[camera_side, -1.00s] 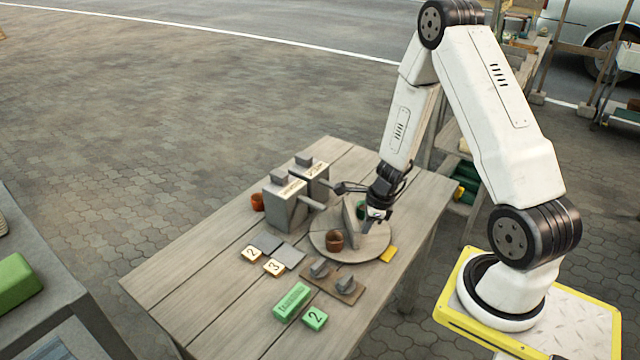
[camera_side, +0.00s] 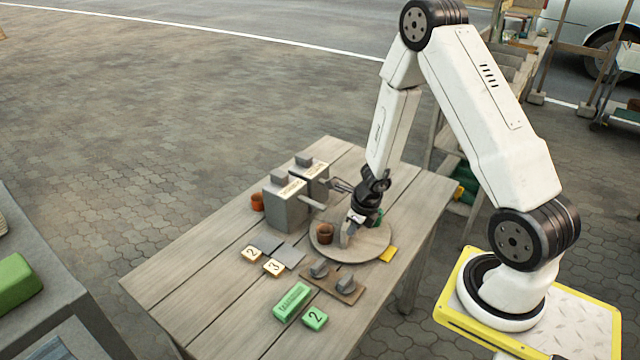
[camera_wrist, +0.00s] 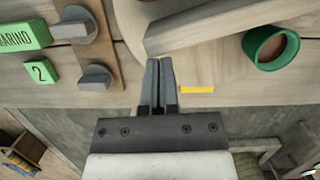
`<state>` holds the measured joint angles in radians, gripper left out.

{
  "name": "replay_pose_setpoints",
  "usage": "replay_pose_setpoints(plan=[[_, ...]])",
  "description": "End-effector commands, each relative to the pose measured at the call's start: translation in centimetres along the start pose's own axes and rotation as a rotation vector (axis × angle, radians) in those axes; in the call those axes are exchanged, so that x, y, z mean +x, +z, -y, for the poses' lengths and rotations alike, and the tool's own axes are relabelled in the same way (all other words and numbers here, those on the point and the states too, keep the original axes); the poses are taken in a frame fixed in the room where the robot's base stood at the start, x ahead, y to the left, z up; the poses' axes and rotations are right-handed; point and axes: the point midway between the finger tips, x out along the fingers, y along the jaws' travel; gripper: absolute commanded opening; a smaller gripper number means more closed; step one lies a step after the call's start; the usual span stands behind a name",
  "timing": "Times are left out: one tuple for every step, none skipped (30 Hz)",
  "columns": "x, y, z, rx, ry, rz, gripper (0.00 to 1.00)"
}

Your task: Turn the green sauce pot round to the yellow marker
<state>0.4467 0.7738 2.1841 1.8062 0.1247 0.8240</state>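The round wooden turntable (camera_side: 375,245) carries an upright divider wall (camera_side: 345,238), a brown pot (camera_side: 324,234) at its left and a green pot (camera_side: 379,217) at its back right, partly hidden by my gripper. In the wrist view the green pot (camera_wrist: 271,48) shows its green rim at the upper right, beyond the divider (camera_wrist: 215,22). The yellow marker (camera_side: 388,254) lies on the table at the turntable's front right edge; it also shows in the wrist view (camera_wrist: 197,90). My gripper (camera_wrist: 158,62) is shut and empty, its fingertips at the divider's end; contact is unclear.
In front are a brown board (camera_side: 333,284) with two grey knobs, green blocks (camera_side: 292,302) and numbered tiles (camera_side: 273,267). The table's left part is clear.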

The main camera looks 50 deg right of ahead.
Motion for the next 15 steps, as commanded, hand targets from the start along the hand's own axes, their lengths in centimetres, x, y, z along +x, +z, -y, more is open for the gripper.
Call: replay_pose_setpoints(plan=[[0.0,0.2,-0.1,0.017,-0.005,0.0,0.0],[0.1,0.2,-0.1,0.029,-0.008,0.0,0.0],[0.1,0.3,-0.2,0.043,-0.011,0.0,0.0],[0.1,0.4,-0.2,0.049,-0.013,0.001,0.0],[0.1,0.5,-0.3,0.047,-0.012,0.001,0.0],[0.1,0.6,-0.3,0.045,-0.012,0.001,0.0],[0.2,0.7,-0.3,0.044,-0.012,0.001,0.0],[0.2,0.7,-0.4,0.045,-0.012,0.001,0.0],[0.2,0.8,-0.4,0.045,-0.012,0.001,0.0],[0.2,0.9,-0.5,0.044,-0.011,0.001,0.0],[0.3,1.0,-0.5,0.044,-0.011,0.001,0.0],[0.3,1.1,-0.5,0.044,-0.011,0.001,0.0],[0.3,1.2,-0.6,0.044,-0.011,0.001,0.0],[0.3,1.2,-0.6,0.044,-0.011,0.001,0.0],[0.4,1.4,-0.7,0.062,-0.016,0.0,0.0]])
